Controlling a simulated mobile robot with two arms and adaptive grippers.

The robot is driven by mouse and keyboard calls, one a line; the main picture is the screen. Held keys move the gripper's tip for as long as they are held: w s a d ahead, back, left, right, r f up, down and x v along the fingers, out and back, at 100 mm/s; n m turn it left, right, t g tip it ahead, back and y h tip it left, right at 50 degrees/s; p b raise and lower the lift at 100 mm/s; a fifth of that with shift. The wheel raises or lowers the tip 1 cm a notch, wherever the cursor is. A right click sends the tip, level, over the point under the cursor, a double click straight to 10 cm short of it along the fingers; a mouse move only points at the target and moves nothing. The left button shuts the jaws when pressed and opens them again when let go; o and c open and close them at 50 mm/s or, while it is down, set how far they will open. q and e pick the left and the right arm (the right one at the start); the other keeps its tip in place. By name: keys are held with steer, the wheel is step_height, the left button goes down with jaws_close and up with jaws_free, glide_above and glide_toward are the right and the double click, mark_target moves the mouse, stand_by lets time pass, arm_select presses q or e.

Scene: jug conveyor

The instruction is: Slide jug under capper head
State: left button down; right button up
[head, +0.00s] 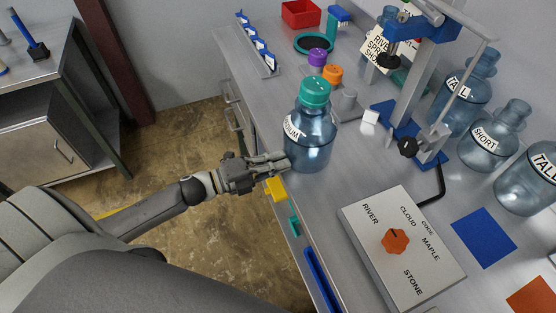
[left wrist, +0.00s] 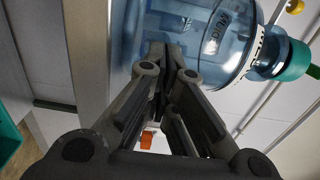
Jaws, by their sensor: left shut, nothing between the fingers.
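The blue translucent jug (head: 308,142), with a teal cap and a white label that seems to read MEDIUM, stands upright near the front edge of the metal bench. The capper (head: 425,28), a blue and steel frame with a dark head (head: 388,61), stands behind and to the right, apart from the jug. My left gripper (head: 284,160) is shut and empty, its fingertips at the jug's lower left side; I cannot tell whether they touch. In the left wrist view the fingers (left wrist: 166,55) point at the jug (left wrist: 212,40), its cap to the right. My right gripper is not in view.
A control box (head: 400,250) with an orange knob sits at the front right. Purple (head: 317,57) and orange (head: 332,74) caps stand behind the jug. Other labelled jugs (head: 490,140) line the right. A yellow block (head: 275,188) is on the front edge.

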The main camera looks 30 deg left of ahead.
mark_target(304, 153)
arm_select(q)
steer(key=b+x, duration=0.1)
steer(key=x, duration=0.6)
steer(key=shift+w+d, duration=0.15)
steer(key=shift+w, duration=0.05)
